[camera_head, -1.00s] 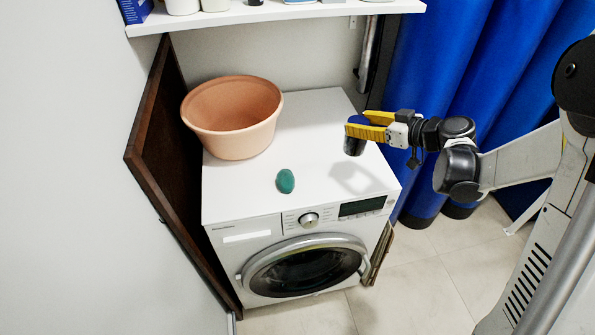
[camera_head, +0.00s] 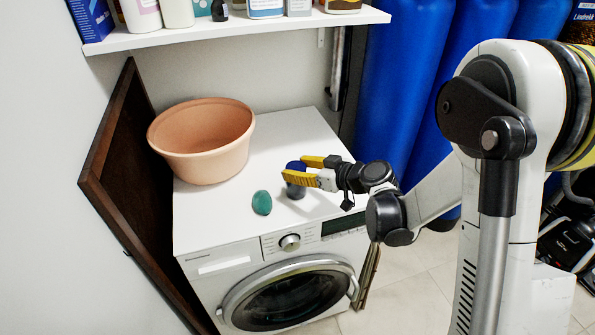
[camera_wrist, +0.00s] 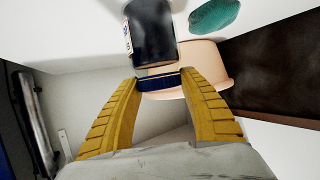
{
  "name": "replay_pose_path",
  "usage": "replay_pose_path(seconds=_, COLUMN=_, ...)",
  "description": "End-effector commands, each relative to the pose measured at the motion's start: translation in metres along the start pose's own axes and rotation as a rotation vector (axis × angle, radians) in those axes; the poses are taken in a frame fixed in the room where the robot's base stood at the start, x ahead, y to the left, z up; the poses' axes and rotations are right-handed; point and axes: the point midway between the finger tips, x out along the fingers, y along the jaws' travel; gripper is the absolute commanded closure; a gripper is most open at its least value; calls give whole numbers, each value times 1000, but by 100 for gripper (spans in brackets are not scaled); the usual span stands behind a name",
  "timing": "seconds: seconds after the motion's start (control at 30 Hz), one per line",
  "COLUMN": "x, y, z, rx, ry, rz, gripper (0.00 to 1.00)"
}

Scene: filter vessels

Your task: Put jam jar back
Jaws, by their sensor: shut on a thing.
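The jam jar (camera_head: 296,191) is dark with a blue lid (camera_head: 296,166). My gripper (camera_head: 294,172) is shut on it near the lid. The jar is upright, over the top of the white washing machine (camera_head: 295,135); I cannot tell whether its base touches. In the wrist view the dark jar body (camera_wrist: 152,35) extends beyond the yellow fingers, and its blue lid (camera_wrist: 160,82) lies between the tips of my gripper (camera_wrist: 160,80).
A green egg-shaped object (camera_head: 262,203) lies just left of the jar. A terracotta tub (camera_head: 205,165) stands behind left. A white shelf (camera_head: 240,34) with several bottles and boxes hangs above. A brown wooden panel (camera_head: 125,190) leans at the left, and blue cylinders (camera_head: 400,70) stand at the right.

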Motion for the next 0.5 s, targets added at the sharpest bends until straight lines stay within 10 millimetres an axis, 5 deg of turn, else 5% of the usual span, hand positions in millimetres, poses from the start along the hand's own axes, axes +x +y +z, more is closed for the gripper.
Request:
replay_pose_path(seconds=0.23, x=1, y=0, z=2, rx=1, ry=1, rz=0, gripper=91)
replay_pose_path(seconds=0.27, x=1, y=0, z=2, rx=0, ry=0, rz=0, gripper=47)
replay_pose_path(seconds=0.3, x=1, y=0, z=2, rx=0, ry=0, rz=0, gripper=35)
replay_pose_path(seconds=0.5, x=0, y=0, z=1, rx=0, ry=0, rz=0, gripper=31)
